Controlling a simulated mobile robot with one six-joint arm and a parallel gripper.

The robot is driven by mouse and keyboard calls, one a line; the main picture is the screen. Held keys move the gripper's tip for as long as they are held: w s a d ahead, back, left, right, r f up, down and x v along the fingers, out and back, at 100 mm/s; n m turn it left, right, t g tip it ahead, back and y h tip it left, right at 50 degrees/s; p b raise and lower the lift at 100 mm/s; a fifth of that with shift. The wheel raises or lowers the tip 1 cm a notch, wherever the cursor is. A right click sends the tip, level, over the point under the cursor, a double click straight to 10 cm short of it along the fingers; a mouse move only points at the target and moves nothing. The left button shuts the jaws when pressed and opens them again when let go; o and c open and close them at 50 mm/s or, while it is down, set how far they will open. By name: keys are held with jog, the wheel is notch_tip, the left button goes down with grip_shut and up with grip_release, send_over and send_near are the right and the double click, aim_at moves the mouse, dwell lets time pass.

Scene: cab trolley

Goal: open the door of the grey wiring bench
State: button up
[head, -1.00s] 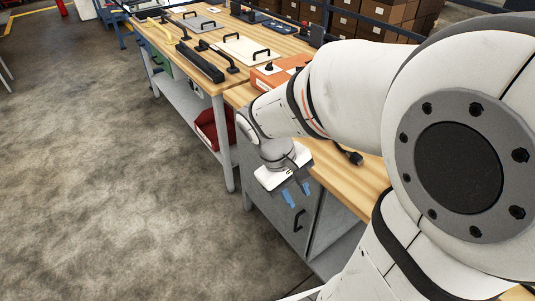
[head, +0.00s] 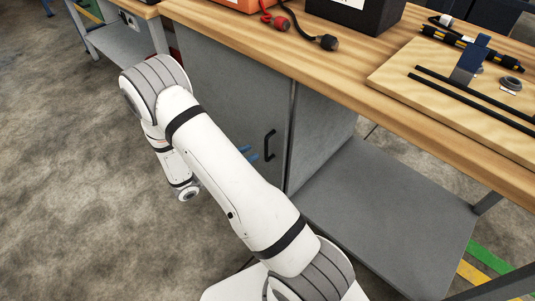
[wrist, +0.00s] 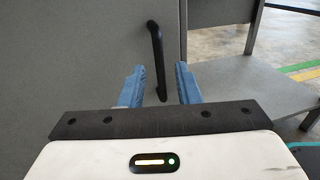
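The grey wiring bench has a grey cabinet door (head: 235,110) under its wooden top, and the door looks shut. A black vertical bar handle (head: 269,145) is on the door near its right edge. In the wrist view the handle (wrist: 157,58) stands upright, with its lower end between my two blue fingertips. My gripper (wrist: 158,88) is open, with a gap on both sides of the handle.
The wooden bench top (head: 400,90) holds a dark box (head: 365,15), cables and a light board (head: 465,85) with black rods. A grey lower shelf (head: 395,215) is open to the right of the door. Concrete floor (head: 50,200) lies clear at left.

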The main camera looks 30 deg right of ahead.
aim_at(266, 145)
jog(key=shift+t, duration=0.3)
jog(key=d, duration=0.2)
jog(key=w+d+b, duration=0.1)
jog(key=d, duration=0.2)
jog(key=d+f, duration=0.1)
jog(key=d, duration=0.1)
jog(key=shift+w+d+b, duration=0.2)
jog(key=shift+d+b, duration=0.05)
jog(key=shift+b, duration=0.1)
jog(key=shift+c, duration=0.3)
jog(key=shift+r, duration=0.1)
grip_shut()
jog(key=shift+w, duration=0.1)
